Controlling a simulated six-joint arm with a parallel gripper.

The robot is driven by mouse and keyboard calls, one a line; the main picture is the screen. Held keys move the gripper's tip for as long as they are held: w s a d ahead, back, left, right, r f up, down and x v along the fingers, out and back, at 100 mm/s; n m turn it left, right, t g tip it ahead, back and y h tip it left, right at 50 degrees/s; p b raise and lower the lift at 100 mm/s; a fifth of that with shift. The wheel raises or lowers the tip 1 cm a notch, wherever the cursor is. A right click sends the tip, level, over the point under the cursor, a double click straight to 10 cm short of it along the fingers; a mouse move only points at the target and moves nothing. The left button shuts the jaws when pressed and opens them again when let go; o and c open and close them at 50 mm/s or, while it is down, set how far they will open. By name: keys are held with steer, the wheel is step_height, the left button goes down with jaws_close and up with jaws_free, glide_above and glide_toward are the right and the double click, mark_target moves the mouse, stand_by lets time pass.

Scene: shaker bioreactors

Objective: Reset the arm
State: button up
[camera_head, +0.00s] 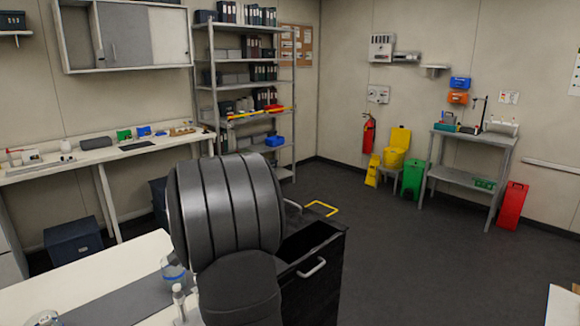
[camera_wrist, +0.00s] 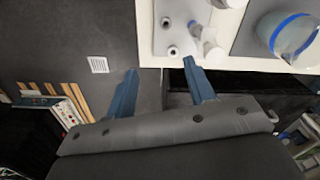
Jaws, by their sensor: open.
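My gripper (camera_wrist: 159,82) shows in the wrist view with its two blue fingers spread apart. It is open, and nothing is between the fingers. Beyond the fingertips are the edge of a white table and part of a dark surface. In the head view my dark ribbed arm fills the middle foreground and hides part of the table and cabinet. The gripper itself cannot be made out there.
A white table (camera_head: 130,262) holds a clear vessel with a blue ring (camera_wrist: 290,35) and small white bottles (camera_wrist: 207,42). A black cabinet with an open drawer (camera_head: 312,238) stands beside it. Shelving (camera_head: 203,75) stands behind.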

steer(key=d+f, duration=0.5)
steer(key=d, duration=0.2)
steer(key=shift+w+d+f+n, duration=0.15)
steer(key=shift+w+f+n, duration=0.15)
steer(key=shift+f, duration=0.1)
